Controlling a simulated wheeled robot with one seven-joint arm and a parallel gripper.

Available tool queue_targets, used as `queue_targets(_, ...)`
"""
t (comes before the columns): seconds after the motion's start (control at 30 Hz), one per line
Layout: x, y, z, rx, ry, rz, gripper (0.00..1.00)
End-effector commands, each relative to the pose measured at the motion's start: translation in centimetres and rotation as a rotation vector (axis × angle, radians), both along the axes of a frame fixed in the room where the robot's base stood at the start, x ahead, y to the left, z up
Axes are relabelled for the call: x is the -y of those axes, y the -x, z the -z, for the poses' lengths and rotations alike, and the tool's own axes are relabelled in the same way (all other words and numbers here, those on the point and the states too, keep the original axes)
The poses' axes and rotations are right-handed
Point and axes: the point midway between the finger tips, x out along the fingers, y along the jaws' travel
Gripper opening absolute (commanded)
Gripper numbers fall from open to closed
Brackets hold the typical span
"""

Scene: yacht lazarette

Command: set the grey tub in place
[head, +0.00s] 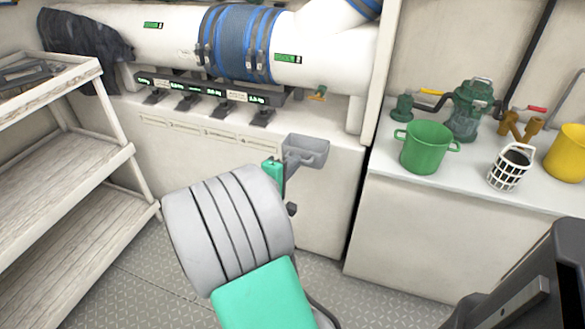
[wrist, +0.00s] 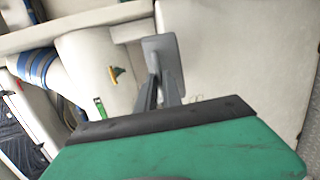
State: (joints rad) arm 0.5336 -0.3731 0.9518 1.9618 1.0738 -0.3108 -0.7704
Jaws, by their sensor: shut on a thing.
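The grey tub (head: 305,150) is a small open-topped box, held in the air before the white cabinet front in the head view. Its opening faces up and it looks roughly level. My gripper (head: 287,165) is shut on its left side, partly hidden behind my arm. In the wrist view the two dark fingers of my gripper (wrist: 158,88) reach to the grey tub (wrist: 165,58), which shows as a narrow grey face. I cannot tell whether the tub touches the cabinet.
A white counter (head: 375,215) at right bears a green pot (head: 427,147), a green strainer (head: 470,110), a white basket (head: 509,167) and a yellow bucket (head: 568,155). A wooden shelf rack (head: 70,180) stands left. A white pipe (head: 340,60) with blue hose and dark brackets (head: 210,90) lies behind.

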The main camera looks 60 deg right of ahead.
Motion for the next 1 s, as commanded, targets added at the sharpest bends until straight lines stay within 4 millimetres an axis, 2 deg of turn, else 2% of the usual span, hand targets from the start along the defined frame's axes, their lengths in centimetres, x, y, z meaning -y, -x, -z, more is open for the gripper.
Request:
queue_targets(0.63,-0.6,0.1,0.7,0.021,0.116,-0.003,0.00)
queue_targets(0.7,0.0,0.1,0.1,0.020,0.114,0.001,0.00)
queue_targets(1.0,2.5,-0.3,0.1,0.019,0.113,0.000,0.00)
